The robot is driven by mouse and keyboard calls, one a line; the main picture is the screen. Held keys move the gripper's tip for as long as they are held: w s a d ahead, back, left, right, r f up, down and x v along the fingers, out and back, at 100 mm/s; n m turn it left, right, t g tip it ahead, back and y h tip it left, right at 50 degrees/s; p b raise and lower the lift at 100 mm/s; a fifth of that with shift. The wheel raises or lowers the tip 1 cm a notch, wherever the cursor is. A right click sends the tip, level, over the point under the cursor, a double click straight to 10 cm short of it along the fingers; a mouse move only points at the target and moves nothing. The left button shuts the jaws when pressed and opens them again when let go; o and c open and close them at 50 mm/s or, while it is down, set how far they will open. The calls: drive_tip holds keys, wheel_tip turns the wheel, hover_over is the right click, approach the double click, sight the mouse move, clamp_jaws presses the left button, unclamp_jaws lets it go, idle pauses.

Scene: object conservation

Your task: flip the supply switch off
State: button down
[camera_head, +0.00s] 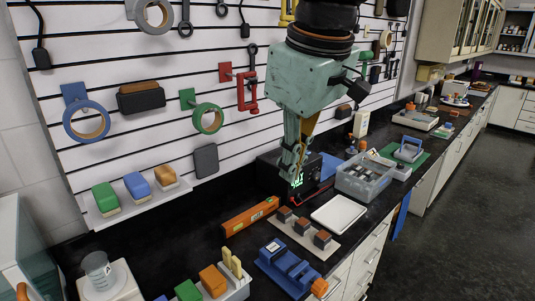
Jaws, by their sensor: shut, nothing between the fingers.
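The supply is a black box (268,172) on the dark counter against the slatted wall, with lit green digits on its front. Its switch is too small or too hidden behind my gripper to make out. My gripper (293,178) points down, shut and empty, and overlaps the front of the supply in the head view. I cannot tell whether its fingertips touch the supply. A red lead (317,192) runs at the supply's front right.
An orange level (250,216), a white tray (338,214) and a board with several dark blocks (303,228) lie in front of the supply. A clear bin (366,181) stands to its right. Tools hang on the wall behind.

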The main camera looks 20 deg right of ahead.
drive_tip(key=w+d+r+n+g+p, duration=0.1)
drive_tip(key=w+d+n+p, duration=0.35)
drive_tip(key=w, duration=0.95)
drive_tip(key=w+d+r+n+p, duration=0.1)
drive_tip(key=w+d+n+p, duration=0.3)
drive_tip(key=w, duration=1)
drive_tip(key=w+d+f+n+p, duration=0.3)
drive_tip(key=w+d+f, duration=0.3)
drive_tip(key=w, duration=0.4)
drive_tip(key=w+d+f+n+p, duration=0.2)
drive_tip(key=w+d+f+n, duration=0.3)
drive_tip(key=w, duration=0.5)
drive_tip(key=d+f, duration=0.2)
drive_tip(key=d, duration=0.1)
drive_tip(key=shift+d+f+g+p, duration=0.25)
drive_tip(key=shift+d+g+p, duration=0.1)
drive_tip(key=shift+g+p, duration=0.05)
drive_tip(key=shift+w+f, duration=0.1)
drive_tip(key=shift+f, duration=0.05)
drive_tip(key=shift+w+a+f+p, duration=0.1)
drive_tip(key=shift+w+f+p, duration=0.2)
drive_tip(key=shift+f, duration=1.95)
drive_tip(key=shift+w+a+f+p, duration=0.1)
drive_tip(key=shift+w+f+p, duration=0.25)
drive_tip(key=shift+f, duration=1.95)
drive_tip(key=shift+w+a+f+p, duration=0.15)
drive_tip(key=shift+f+p, duration=0.25)
drive_tip(key=shift+f, duration=1.85)
drive_tip(key=shift+w+a+f, duration=0.1)
drive_tip(key=shift+a, duration=0.05)
